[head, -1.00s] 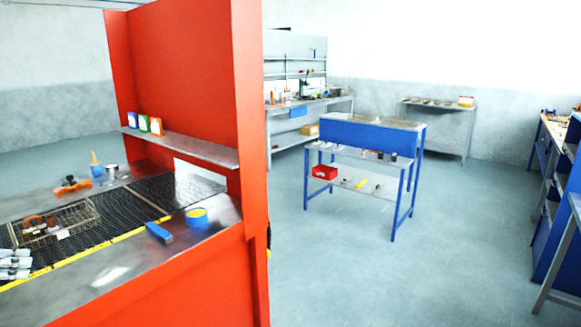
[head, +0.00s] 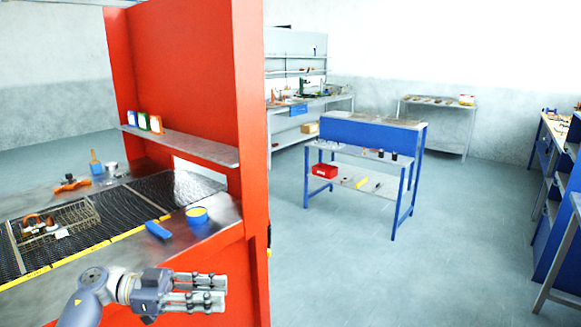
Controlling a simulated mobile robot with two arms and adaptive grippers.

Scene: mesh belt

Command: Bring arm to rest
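My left gripper (head: 222,291) is in the lower part of the head view, in front of the red frame and the near metal ledge. Its grey fingers point right, and nothing shows between them. The angle does not make clear whether they are parted or closed. My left arm (head: 92,300) comes in from the bottom left. The mesh belt (head: 150,190) lies behind and to the left, apart from the gripper. My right gripper is out of view.
A wire basket (head: 75,219) with brown items stands on the belt. A blue block (head: 158,230) and a blue-yellow tin (head: 197,215) are on the near ledge (head: 120,254). The red panel (head: 190,80) rises behind. Open floor (head: 400,270) lies to the right.

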